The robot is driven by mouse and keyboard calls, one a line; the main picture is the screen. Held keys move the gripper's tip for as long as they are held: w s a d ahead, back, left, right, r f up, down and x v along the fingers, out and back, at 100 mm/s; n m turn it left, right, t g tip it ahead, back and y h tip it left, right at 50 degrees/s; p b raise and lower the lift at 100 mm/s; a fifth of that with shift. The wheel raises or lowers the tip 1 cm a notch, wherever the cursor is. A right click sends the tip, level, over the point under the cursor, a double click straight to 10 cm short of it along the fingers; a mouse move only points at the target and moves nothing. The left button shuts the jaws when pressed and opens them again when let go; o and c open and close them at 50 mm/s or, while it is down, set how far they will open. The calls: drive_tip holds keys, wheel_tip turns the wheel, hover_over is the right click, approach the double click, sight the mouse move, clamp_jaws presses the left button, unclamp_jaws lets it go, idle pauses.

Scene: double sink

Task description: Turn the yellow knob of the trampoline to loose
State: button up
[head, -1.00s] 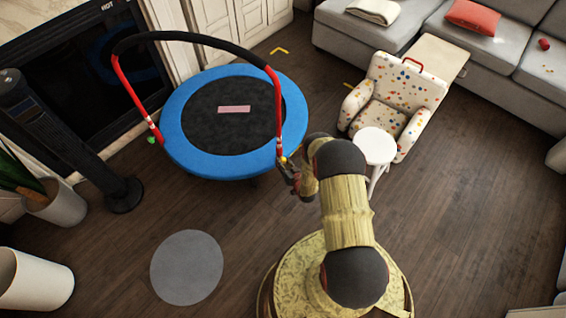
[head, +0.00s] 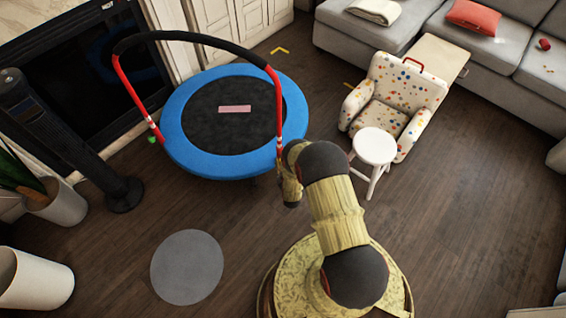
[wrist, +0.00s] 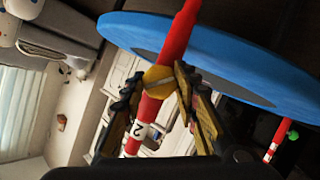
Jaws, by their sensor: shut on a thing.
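The trampoline (head: 185,150) has a blue rim, a black mat and a red handle frame with a black padded bar. In the wrist view its blue rim (wrist: 215,50) crosses the top. The yellow knob (wrist: 159,79) sits on the red post (wrist: 178,38), above a white label band. My gripper (wrist: 164,88) is shut on the yellow knob, one finger on each side of it. In the head view my arm hides the knob and the fingers. A green knob (head: 152,139) is on the opposite post and also shows in the wrist view (wrist: 293,135).
A white stool (head: 375,147) and a spotted armchair (head: 402,92) stand right of my arm. A black tower (head: 62,135) and potted plant (head: 58,203) are at left. A grey round mat (head: 187,267) lies on otherwise open floor in front.

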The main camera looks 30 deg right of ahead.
drive_tip(key=n+h, duration=0.1)
drive_tip(key=n, duration=0.1)
drive_tip(key=n+h, duration=0.1)
drive_tip(key=n, duration=0.1)
drive_tip(key=shift+a+f, duration=0.15)
drive_tip(key=shift+n+t+h, duration=0.6)
drive_tip(key=shift+n+h, duration=0.3)
drive_tip(key=shift+n, duration=0.8)
drive_tip(key=o, duration=1.2)
drive_tip(key=shift+c, duration=0.2)
drive_tip(key=v, duration=1.2)
drive_tip(key=shift+f, duration=0.15)
